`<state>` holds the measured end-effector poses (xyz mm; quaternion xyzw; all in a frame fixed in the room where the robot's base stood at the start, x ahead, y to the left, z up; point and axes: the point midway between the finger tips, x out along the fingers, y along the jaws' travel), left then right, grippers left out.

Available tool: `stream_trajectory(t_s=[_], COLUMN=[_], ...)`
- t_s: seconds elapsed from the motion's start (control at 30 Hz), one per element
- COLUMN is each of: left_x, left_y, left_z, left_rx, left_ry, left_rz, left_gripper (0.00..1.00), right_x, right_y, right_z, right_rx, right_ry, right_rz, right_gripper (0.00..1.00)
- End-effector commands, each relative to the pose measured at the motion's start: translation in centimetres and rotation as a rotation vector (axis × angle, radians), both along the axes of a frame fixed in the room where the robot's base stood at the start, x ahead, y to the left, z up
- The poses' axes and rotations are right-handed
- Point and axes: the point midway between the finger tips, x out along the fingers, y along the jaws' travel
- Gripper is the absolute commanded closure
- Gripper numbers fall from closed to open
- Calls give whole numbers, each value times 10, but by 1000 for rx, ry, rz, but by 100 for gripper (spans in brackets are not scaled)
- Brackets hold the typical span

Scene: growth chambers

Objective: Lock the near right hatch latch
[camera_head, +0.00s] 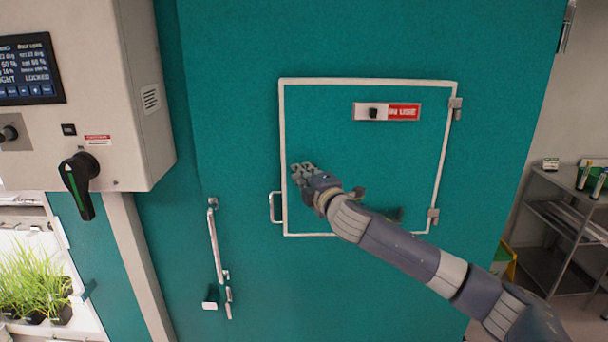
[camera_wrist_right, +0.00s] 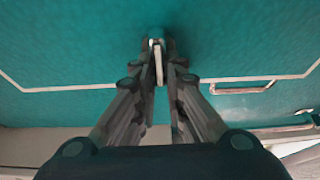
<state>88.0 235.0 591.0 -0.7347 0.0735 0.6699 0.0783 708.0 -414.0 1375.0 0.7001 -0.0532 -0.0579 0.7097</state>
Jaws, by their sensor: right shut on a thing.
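The hatch (camera_head: 375,150) is a square teal panel with a white border in the teal chamber front. My right gripper (camera_head: 304,172) is at the hatch's left side, just inside the border. In the right wrist view, my right gripper (camera_wrist_right: 162,48) has its fingers closed on a thin pale lever, which looks like the hatch latch (camera_wrist_right: 159,66). In the head view the gripper hides this latch. Whether it is locked cannot be told. My left gripper is not in view.
A hatch handle (camera_head: 276,207) sticks out left of the border; it also shows in the right wrist view (camera_wrist_right: 242,88). An "IN USE" slider plate (camera_head: 403,112) is on the hatch. A long door handle (camera_head: 214,240) is lower left, a control box (camera_head: 120,60) upper left, a shelf rack (camera_head: 565,215) right.

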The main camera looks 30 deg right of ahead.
Motion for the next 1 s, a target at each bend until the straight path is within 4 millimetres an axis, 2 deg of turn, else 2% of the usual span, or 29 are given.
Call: stream_trajectory(t_s=[0.2, 0.23, 0.3, 0.73, 0.87, 1.0], left_x=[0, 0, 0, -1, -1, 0], left_y=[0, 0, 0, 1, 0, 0], left_z=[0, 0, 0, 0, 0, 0], left_rx=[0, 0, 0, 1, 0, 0], left_ry=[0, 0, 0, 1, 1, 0], left_rz=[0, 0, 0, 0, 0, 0], left_gripper=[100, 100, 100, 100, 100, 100], right_x=[0, 0, 0, -4, -17, -39], right_y=[0, 0, 0, 0, 2, 6], right_z=[-2, -2, -2, -1, -1, -2], right_rx=[-2, -2, -1, 0, -3, -3], right_ry=[3, 3, 3, 1, 2, 5], right_rz=[-1, -1, -1, 0, 0, 1], right_gripper=[100, 82, 68, 68, 68, 68])
